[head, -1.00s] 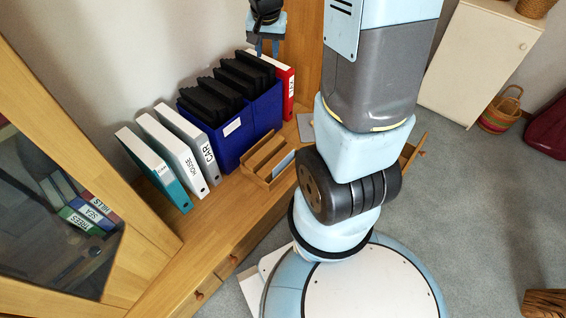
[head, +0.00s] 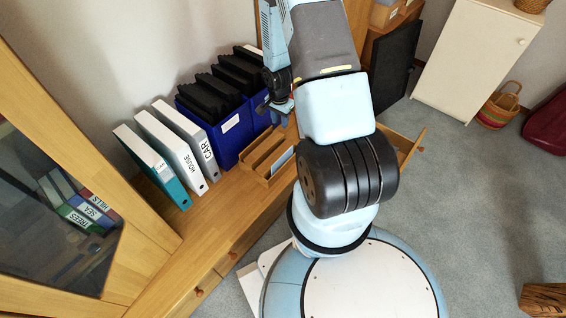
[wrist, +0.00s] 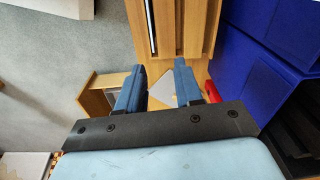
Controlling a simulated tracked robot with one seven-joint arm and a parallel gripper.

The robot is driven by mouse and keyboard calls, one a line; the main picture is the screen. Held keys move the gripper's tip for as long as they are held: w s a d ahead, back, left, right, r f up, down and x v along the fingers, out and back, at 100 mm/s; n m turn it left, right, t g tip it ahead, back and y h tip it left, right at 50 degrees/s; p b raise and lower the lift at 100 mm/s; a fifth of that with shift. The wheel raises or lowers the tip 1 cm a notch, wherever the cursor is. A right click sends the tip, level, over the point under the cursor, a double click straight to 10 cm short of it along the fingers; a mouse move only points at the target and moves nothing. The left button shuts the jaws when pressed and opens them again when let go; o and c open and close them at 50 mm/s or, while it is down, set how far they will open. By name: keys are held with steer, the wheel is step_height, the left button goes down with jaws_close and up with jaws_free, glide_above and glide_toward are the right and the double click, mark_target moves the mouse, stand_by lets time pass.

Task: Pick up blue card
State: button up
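A pale blue card (head: 281,161) stands in the wooden organiser (head: 262,165) on the desk, showing along its right side. In the wrist view a thin light edge, likely this card (wrist: 151,22), shows in a slot of the organiser (wrist: 190,42) at the top. My gripper (head: 281,112) is above the desk, just behind the organiser in the head view. In the wrist view my gripper (wrist: 161,64) has its two blue fingers apart with nothing held between them; the organiser lies beyond the tips.
Blue file boxes (head: 232,135) with black folders stand close behind the organiser, beside several binders (head: 180,140). A pale flat item (wrist: 183,82) lies on the desk below the fingers. An open drawer (head: 408,143) juts out at right.

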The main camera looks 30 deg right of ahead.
steer(key=m, duration=0.1)
glide_above(282, 162)
step_height(282, 162, down, 6)
steer(key=shift+w+d+f, duration=0.1)
steer(key=shift+w+f, duration=0.1)
steer(key=shift+f, duration=3.25)
steer(key=shift+w+d+f, duration=0.1)
steer(key=shift+w+f, duration=0.05)
steer(key=shift+f, duration=3.25)
steer(key=shift+c, duration=0.3)
jaws_close()
